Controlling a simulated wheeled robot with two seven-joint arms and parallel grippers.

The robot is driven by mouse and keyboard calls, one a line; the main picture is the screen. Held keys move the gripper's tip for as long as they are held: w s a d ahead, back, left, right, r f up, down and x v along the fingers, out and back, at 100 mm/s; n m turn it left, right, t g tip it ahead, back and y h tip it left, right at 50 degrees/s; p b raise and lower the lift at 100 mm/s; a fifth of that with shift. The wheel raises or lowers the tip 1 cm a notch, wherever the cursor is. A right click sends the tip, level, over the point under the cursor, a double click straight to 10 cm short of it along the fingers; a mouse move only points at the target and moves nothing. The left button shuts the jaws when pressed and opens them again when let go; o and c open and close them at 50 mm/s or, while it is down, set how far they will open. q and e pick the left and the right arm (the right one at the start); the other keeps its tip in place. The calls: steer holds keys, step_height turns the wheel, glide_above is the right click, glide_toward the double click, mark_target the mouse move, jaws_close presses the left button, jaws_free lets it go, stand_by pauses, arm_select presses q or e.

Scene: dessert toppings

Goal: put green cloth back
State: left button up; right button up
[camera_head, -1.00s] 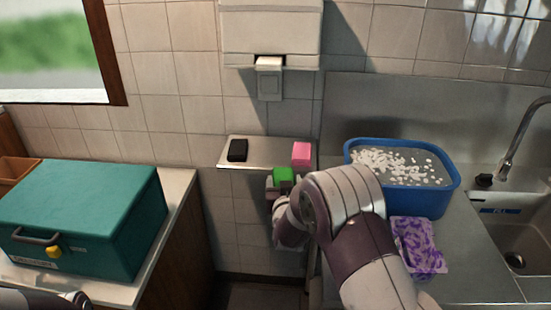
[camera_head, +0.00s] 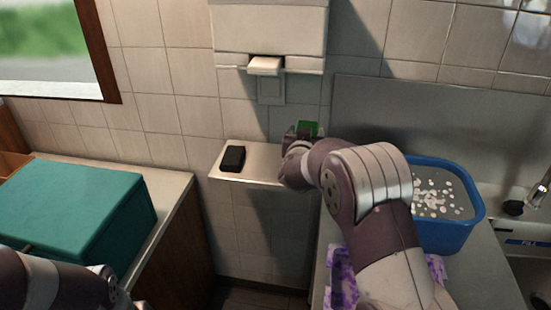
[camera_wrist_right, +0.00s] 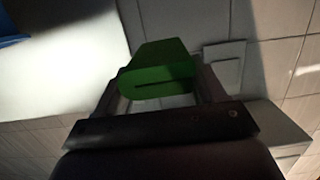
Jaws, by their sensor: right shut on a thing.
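The green cloth (camera_head: 308,129) is a small folded block. My right gripper (camera_head: 298,133) is shut on it and holds it over the right end of the small wall shelf (camera_head: 262,178), largely behind my right arm. In the right wrist view the green cloth (camera_wrist_right: 157,70) sits between the two fingers of my right gripper (camera_wrist_right: 158,88). I cannot tell whether the cloth touches the shelf. My left arm shows at the lower left of the head view, but its gripper fingers are not seen.
A black block (camera_head: 232,158) lies on the shelf's left part. A white dispenser (camera_head: 268,38) hangs on the wall above. A blue tub (camera_head: 470,212) with white pieces stands right, a purple patterned packet (camera_head: 342,280) in front. A teal box (camera_head: 75,215) sits on the left counter.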

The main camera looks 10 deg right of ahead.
steer(key=p, duration=0.1)
glide_above(266, 171)
step_height(266, 171, down, 6)
steer(key=shift+d, duration=0.15)
steer(key=shift+f, duration=0.2)
steer(key=f, duration=0.3)
steer(key=shift+s+a+f, duration=0.1)
steer(key=shift+a+f, duration=0.1)
steer(key=shift+f, duration=0.2)
steer(key=shift+f, duration=0.15)
steer(key=o, duration=1.1)
